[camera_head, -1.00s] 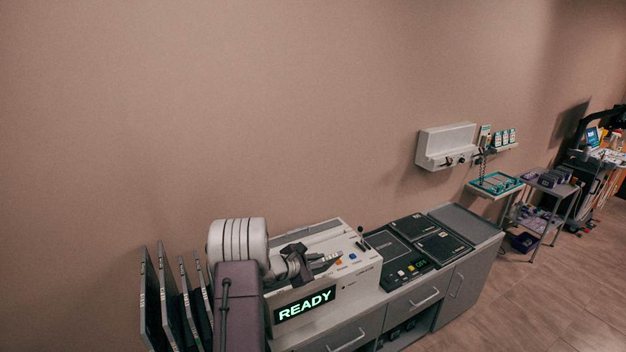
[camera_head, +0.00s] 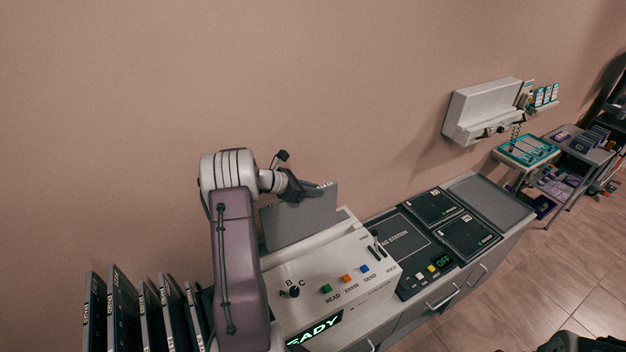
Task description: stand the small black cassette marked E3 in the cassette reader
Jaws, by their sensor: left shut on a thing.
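My left gripper (camera_head: 312,190), its arm rising in front of the cassette reader (camera_head: 345,258), is shut on the upper part of a flat grey cassette (camera_head: 302,220). The cassette stands roughly upright at the back of the reader's top. Its marking cannot be read, and its lower edge is at or behind the reader's rear edge. I cannot tell whether it sits in a slot. The reader's display is lit and partly hidden by my arm.
Several large dark cassettes (camera_head: 124,310) stand in a row at the left. A bare grey counter top (camera_head: 488,199) lies beyond. A wall unit (camera_head: 484,110) hangs above.

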